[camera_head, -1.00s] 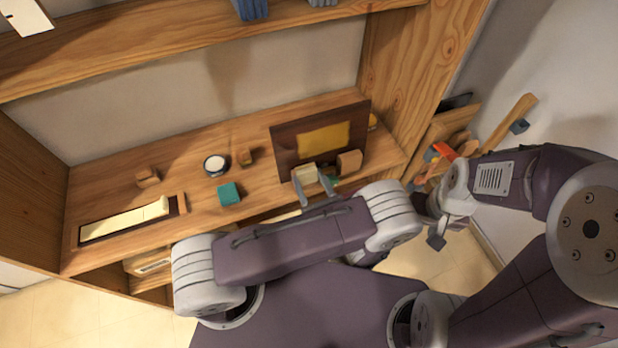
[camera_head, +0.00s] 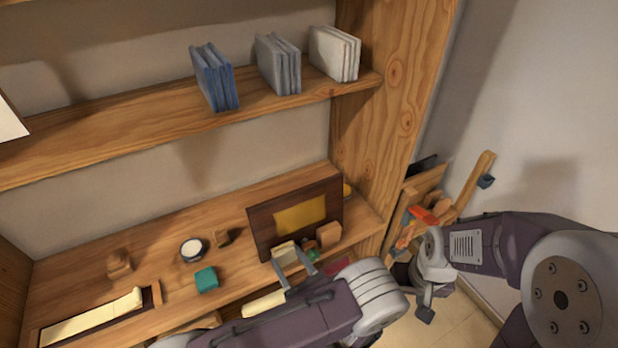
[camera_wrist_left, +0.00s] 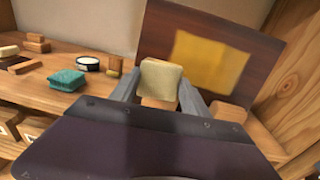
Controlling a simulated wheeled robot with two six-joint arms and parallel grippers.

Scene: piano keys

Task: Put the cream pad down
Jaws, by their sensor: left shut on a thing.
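The cream pad (camera_head: 285,254) is a small pale block between the fingers of my left gripper (camera_head: 296,262). The gripper is shut on it in front of the dark brown board with a yellow panel (camera_head: 264,225). In the left wrist view the pad (camera_wrist_left: 161,80) stands upright between the two grey fingers (camera_wrist_left: 160,92), with the board behind it. Whether its lower edge touches the shelf is hidden. My right gripper (camera_head: 427,300) hangs off to the right, away from the shelf; its fingers are unclear.
A teal block (camera_head: 206,280), a round white-topped tin (camera_head: 193,250) and wooden blocks (camera_head: 120,264) sit left on the shelf. A dark tray with a long cream strip (camera_head: 95,318) lies further left. A wooden block (camera_head: 329,235) stands close right of the pad.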

